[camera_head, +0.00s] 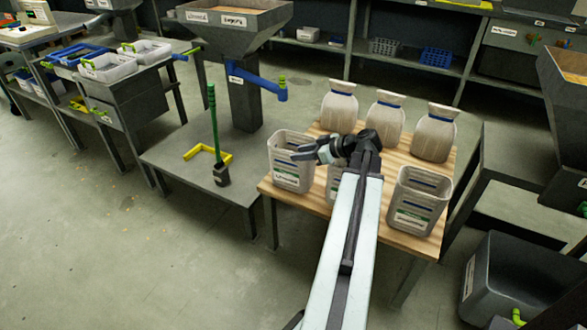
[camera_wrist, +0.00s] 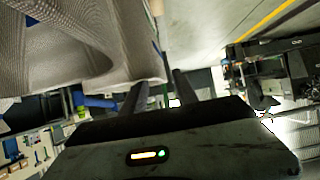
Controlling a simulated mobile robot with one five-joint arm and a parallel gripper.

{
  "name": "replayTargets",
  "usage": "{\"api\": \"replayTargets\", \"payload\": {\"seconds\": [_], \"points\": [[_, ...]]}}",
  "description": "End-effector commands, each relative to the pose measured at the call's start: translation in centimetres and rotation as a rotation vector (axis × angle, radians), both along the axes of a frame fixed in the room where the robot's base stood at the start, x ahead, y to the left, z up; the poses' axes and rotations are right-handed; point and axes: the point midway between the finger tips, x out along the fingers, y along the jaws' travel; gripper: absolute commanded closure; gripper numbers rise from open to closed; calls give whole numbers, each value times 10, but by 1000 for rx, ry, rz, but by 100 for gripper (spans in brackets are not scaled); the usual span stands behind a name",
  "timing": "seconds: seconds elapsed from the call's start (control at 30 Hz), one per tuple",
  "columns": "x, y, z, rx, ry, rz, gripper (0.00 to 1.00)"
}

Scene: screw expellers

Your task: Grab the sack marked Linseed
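Three pale woven sacks with blue ties stand in a row at the back of the wooden table: a left sack (camera_head: 338,110), a middle sack (camera_head: 386,117) and a right sack (camera_head: 434,133). No name is readable on any of them, so I cannot tell which is Linseed. My gripper (camera_head: 304,153) is in front of the left sack, over the left bin's rim, pointing left. In the wrist view its two fingers (camera_wrist: 157,93) stand apart with nothing visible between them. Woven sack cloth (camera_wrist: 85,45) fills the upper left there, close beside the fingers; contact is unclear.
Labelled bins stand along the table's front: a left bin (camera_head: 291,175), a partly hidden middle bin (camera_head: 333,190) and a right bin (camera_head: 415,205). A grey hopper machine (camera_head: 238,45) with a blue arm stands behind left. A green-handled tool (camera_head: 213,140) stands on the low platform.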

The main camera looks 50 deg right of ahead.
Motion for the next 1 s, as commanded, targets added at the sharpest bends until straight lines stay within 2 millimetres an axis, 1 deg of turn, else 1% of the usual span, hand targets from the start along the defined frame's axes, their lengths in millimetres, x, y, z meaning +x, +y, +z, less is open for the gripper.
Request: {"api": "replayTargets", "payload": {"seconds": [0.07, 0.17, 0.3, 0.4, 0.6, 0.63, 0.73, 0.77, 1.0], "points": [[3, 1, -2, 0, 0, 1, 65], [14, 3, -10, -1, 0, 3, 65], [37, 9, -25, 0, 0, 4, 65], [49, 12, -30, 0, 0, 2, 65], [51, 13, -28, 0, 0, 1, 65], [51, 13, -27, 0, 0, 1, 68], [51, 13, -27, 0, 0, 1, 96], [51, 13, -27, 0, 0, 1, 100], [51, 13, -28, 0, 0, 2, 100]]}}
